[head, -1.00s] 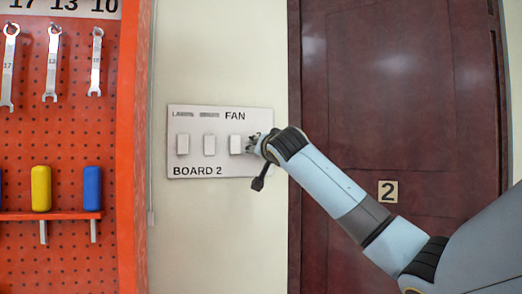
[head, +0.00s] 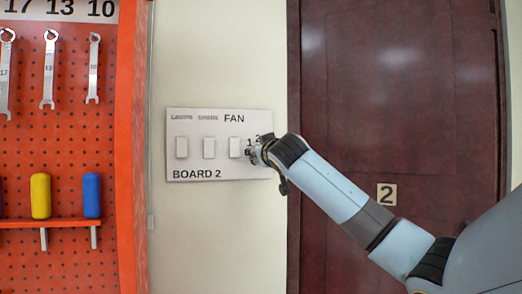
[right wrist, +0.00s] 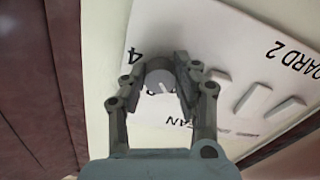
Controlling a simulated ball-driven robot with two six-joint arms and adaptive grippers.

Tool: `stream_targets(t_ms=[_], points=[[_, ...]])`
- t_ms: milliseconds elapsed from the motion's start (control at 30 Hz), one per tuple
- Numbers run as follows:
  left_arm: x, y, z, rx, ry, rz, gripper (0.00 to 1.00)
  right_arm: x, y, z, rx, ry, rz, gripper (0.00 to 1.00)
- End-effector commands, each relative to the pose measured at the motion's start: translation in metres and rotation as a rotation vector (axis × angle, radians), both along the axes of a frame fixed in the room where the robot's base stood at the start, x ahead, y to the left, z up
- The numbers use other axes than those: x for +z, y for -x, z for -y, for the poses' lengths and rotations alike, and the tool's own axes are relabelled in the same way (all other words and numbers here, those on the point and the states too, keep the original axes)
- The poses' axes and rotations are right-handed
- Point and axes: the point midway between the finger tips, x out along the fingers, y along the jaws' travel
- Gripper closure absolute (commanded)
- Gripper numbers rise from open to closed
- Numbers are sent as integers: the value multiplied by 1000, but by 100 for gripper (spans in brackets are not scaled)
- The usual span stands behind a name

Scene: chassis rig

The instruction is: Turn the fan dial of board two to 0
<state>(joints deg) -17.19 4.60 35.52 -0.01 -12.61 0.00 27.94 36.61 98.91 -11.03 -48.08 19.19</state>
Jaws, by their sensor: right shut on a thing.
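Board two (head: 218,159) is a pale wall panel marked BOARD 2, with FAN printed above its right part. My right gripper (head: 257,154) is at the panel's right edge, hiding the fan dial in the head view. In the right wrist view, the fan dial (right wrist: 159,82) is a round grey knob between the two fingers of my right gripper (right wrist: 159,75), which is shut on it. A short white mark on its face points down and right in that picture. A printed 4 shows beside the left finger; 1 and 2 show in the head view. My left gripper is out of view.
Three white rocker switches (head: 208,148) sit on the panel left of the dial. An orange pegboard (head: 70,150) with wrenches and a shelf (head: 60,223) is farther left.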

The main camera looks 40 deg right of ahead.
Motion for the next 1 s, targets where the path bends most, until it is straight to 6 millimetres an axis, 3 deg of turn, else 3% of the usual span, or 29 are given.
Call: stream_targets(t_ms=[1000], points=[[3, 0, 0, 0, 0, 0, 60, 3, 1, 2, 1, 774, -425, 100]])
